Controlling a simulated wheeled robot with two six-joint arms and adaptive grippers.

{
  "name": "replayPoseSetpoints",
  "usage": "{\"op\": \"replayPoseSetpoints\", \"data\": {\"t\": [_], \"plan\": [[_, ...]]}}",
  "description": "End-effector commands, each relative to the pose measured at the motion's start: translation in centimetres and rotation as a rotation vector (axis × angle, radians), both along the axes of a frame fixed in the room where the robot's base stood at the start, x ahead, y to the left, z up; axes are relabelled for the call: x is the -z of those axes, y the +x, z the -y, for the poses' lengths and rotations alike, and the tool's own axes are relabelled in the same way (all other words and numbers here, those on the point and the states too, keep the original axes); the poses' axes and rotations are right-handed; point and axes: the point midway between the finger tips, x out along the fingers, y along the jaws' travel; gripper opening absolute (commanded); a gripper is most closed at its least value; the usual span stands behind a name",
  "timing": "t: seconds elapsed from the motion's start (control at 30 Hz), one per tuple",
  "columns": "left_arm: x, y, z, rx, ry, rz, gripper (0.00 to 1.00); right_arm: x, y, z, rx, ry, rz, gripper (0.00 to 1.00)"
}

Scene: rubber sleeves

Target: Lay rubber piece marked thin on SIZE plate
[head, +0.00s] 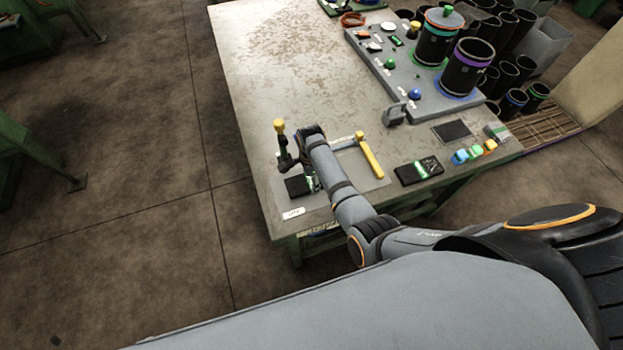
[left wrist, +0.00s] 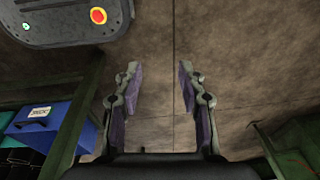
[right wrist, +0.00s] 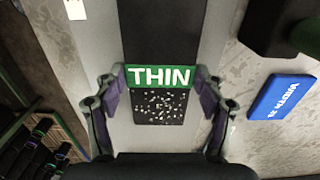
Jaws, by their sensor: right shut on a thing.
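The black rubber piece (right wrist: 158,105) has a green THIN label and a speckled lower half. My right gripper (right wrist: 160,88) is shut on it, one finger at each side edge near the label. In the head view the piece (head: 297,187) shows beside my right wrist, partly hidden by it. It is over a flat grey plate (right wrist: 206,45); I cannot tell whether it touches. A small white label (head: 293,213) lies near the table corner, its writing too small to be sure of. My left gripper (left wrist: 158,80) is open and empty over bare floor.
A blue WIDTH 28 block (right wrist: 282,97) lies to the right in the right wrist view. A lever device (head: 284,150) stands close to my right wrist. A yellow bar (head: 370,158) and another black card (head: 418,171) lie to the right. The table's (head: 265,80) far left is clear.

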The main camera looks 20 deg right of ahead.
Motion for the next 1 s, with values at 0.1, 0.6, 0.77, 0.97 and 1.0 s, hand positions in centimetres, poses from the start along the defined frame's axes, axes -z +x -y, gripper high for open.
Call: {"op": "replayPoseSetpoints", "data": {"t": [0.1,0.6,0.77,0.97,1.0], "plan": [[0.2,-0.5,-0.1,0.000,0.001,-0.009,0.40,0.1,0.0,-0.1,0.000,0.001,0.001,0.21],[0.3,-2.7,-0.6,0.001,0.008,-0.042,0.40,0.3,0.0,-0.1,0.000,0.001,0.000,0.93],[-0.4,-2.2,-0.6,0.001,0.008,-0.035,0.40,-0.6,0.1,-0.1,0.000,0.001,0.001,0.93],[-4.8,-2.0,-0.6,0.001,0.008,-0.031,0.40,-4.8,0.0,-0.1,0.000,0.001,0.000,0.93],[-5.8,-2.0,-0.6,0.001,0.008,-0.031,0.40,-5.7,0.0,-0.1,0.000,0.001,0.000,0.93]]}}
